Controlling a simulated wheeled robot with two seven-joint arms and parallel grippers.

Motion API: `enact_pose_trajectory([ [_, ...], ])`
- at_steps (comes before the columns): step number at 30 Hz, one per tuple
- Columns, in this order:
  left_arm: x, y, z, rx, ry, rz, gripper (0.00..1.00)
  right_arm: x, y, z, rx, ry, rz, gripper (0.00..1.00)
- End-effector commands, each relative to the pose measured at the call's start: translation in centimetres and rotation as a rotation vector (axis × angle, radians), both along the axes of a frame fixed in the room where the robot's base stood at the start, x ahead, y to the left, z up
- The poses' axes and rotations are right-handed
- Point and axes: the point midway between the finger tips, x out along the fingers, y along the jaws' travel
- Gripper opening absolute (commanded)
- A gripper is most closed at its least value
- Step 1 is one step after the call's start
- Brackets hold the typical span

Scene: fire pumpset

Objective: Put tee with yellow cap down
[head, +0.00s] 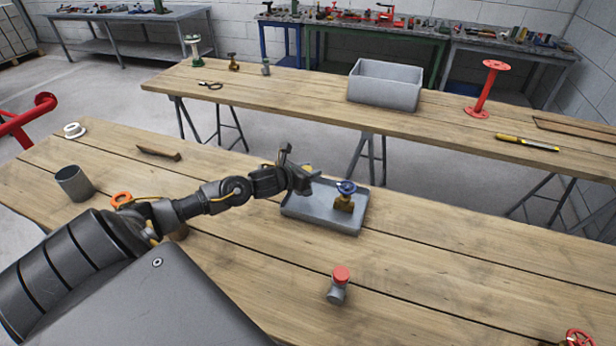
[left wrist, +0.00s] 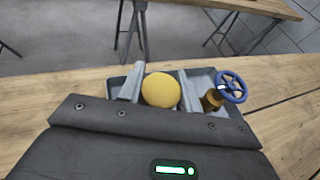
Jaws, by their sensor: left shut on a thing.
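My left gripper (head: 306,178) is shut on the tee with the yellow cap (left wrist: 160,90). It is at the left back part of the grey tray (head: 318,218). In the left wrist view the round yellow cap faces the camera between the two grey fingers, and the tee's body is hidden below it. In the head view the gripper covers most of the tee. I cannot tell whether the tee touches the tray floor. My right gripper is not in view.
A brass valve with a blue handwheel (head: 345,190) stands in the tray's right part, close to the gripper. A red-capped tee (head: 338,286) stands in front on the table. A grey cup (head: 74,183) and orange ring (head: 121,199) are left. A grey bin (head: 385,88) stands on the far table.

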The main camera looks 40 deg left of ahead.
Motion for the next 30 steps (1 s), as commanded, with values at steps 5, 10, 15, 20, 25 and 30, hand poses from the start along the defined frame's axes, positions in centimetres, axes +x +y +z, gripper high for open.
enact_pose_trajectory([
  [5, 0.4, 0.4, -1.8, -0.004, 0.001, 0.003, 0.00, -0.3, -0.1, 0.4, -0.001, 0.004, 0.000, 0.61],
  [10, 0.3, 0.4, -3.4, -0.001, -0.002, 0.003, 0.00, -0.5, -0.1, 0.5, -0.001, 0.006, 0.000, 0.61],
  [15, 0.3, 0.4, -3.5, 0.001, -0.003, 0.002, 0.00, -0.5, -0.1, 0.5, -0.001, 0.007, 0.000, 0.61],
  [20, 0.3, 0.4, -3.7, 0.001, -0.002, 0.002, 0.00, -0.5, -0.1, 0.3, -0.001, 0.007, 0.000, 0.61],
  [25, 0.3, 0.4, -3.9, 0.000, 0.001, 0.001, 0.46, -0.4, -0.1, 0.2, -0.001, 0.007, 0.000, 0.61],
  [30, 0.3, 0.3, -3.9, 0.000, 0.000, 0.001, 0.56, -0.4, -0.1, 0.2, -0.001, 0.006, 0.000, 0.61],
])
